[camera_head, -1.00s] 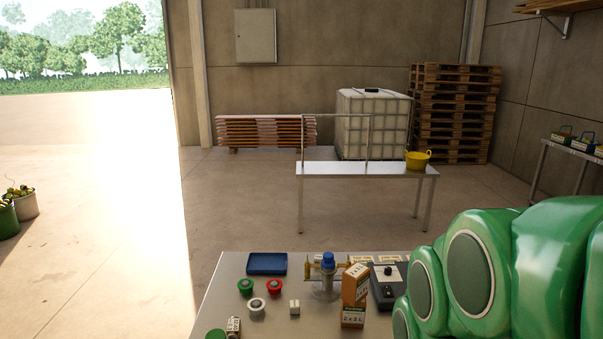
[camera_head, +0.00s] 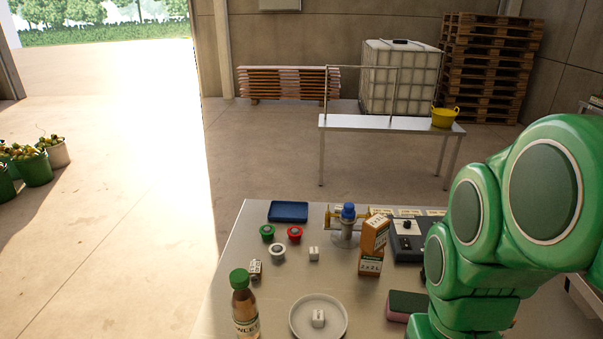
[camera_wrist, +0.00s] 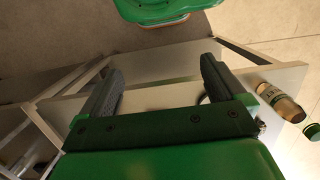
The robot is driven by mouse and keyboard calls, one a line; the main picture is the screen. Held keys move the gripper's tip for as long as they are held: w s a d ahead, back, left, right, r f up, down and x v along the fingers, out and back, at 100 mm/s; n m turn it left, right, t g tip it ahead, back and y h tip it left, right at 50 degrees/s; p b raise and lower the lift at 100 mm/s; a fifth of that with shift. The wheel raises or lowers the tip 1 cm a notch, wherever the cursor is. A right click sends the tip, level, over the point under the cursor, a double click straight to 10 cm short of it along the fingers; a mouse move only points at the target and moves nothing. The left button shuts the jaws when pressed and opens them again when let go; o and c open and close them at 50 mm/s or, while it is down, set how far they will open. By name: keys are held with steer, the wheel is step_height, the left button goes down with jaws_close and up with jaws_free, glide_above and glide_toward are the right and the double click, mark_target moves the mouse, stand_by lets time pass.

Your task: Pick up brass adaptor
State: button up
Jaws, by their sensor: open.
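Brass-coloured parts (camera_head: 333,216) show on the worktop (camera_head: 262,226) in the head view, at the left of a grey fitting with a blue cap (camera_head: 348,212). I cannot tell whether they are the brass adaptor or part of that fitting. No other brass piece is clear. My gripper (camera_wrist: 161,62) shows in the wrist view with its two dark fingers wide apart and nothing between them. It is out of sight in the head view, where my green arm fills the right side. The wrist view shows no brass piece.
A blue tray (camera_head: 288,211), several small caps, a dish (camera_head: 296,325), a bottle (camera_head: 244,308) and a sponge (camera_head: 407,304) share the worktop. The bottle (camera_wrist: 280,102) also shows in the wrist view.

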steer(key=w+a+r+m+t+y, duration=0.15)
steer(key=w+a+m+y, duration=0.7)
steer(key=w+a, duration=1.05)
steer(key=w+a+f+m+t+y, duration=0.1)
steer(key=w+a+m, duration=0.25)
steer(key=w, duration=0.25)
steer(key=w+a+m+t+y, duration=0.2)
steer(key=w+m, duration=0.3)
steer(key=w, duration=0.1)
steer(key=w+a+f+m+t+y, duration=0.1)
steer(key=w+a+m, duration=0.1)
steer(key=w+m, duration=0.3)
glide_toward(258, 268)
steer(key=a, duration=0.3)
steer(key=shift+w+f+n, duration=0.1)
steer(key=shift+f+n, duration=0.15)
steer(key=shift+n, duration=0.05)
steer(key=shift+f, duration=0.4)
steer(key=shift+x, duration=1.4)
steer(key=shift+w+x, duration=0.15)
steer(key=shift+x, duration=0.55)
steer(key=shift+w+x, duration=0.15)
steer(key=shift+x, duration=0.6)
steer(key=shift+y+x, duration=0.25)
steer(key=shift+x, duration=0.8)
